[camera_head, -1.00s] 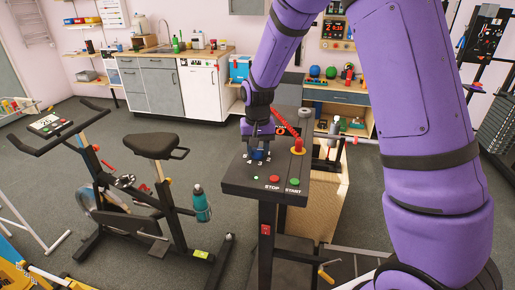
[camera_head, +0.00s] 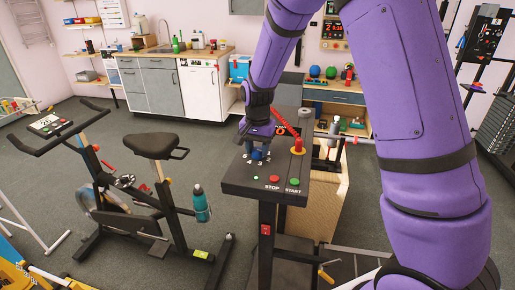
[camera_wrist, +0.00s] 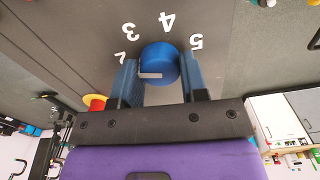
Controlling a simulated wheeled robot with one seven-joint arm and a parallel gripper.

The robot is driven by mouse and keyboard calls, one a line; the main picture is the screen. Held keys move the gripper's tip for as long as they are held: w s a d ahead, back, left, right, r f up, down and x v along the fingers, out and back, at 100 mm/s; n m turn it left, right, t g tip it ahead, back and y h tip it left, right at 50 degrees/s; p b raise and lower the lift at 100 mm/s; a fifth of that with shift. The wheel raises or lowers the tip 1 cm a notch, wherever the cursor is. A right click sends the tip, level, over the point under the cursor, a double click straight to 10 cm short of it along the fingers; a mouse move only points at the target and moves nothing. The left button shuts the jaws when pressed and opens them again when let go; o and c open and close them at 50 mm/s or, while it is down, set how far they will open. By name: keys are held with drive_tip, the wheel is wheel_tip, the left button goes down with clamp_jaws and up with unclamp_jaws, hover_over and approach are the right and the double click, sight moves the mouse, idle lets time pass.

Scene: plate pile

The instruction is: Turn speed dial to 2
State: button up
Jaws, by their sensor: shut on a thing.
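The speed dial (camera_wrist: 158,63) is a round blue knob with a white pointer line, set in a dark console top (camera_head: 235,184). White numbers 2, 3, 4 and 5 curve around it in the wrist view. The pointer line lies towards the left of that picture, on the side of the 2 and slightly below it; exact alignment is hard to tell. My gripper (camera_wrist: 161,82) has one blue-grey finger on each side of the knob and is shut on it. In the head view my gripper (camera_head: 258,148) reaches down over the dial (camera_head: 257,155), hiding part of it and its numbers.
The console also carries a red STOP button (camera_head: 274,179), a green START button (camera_head: 295,181) and a red-topped yellow knob (camera_head: 298,146) with a red coiled cord (camera_head: 286,128). An exercise bike (camera_head: 152,145) stands to the left. Open floor lies between bike and cabinets (camera_head: 165,90).

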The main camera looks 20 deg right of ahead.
sight(258, 150)
drive_tip(key=o, duration=0.9)
drive_tip(key=shift+o, duration=0.2)
wheel_tip(258, 150, up, 11)
idle(0.3)
drive_tip(key=s+d+r+n+t, duration=0.2)
drive_tip(key=s+d+r+n, duration=0.25)
drive_tip(key=s+r, duration=0.85)
drive_tip(key=s+d+n+t, duration=0.2)
drive_tip(key=s+n+t, duration=0.1)
drive_tip(key=s, duration=1.5)
drive_tip(key=shift+d+r, duration=0.2)
drive_tip(key=shift+r, duration=0.05)
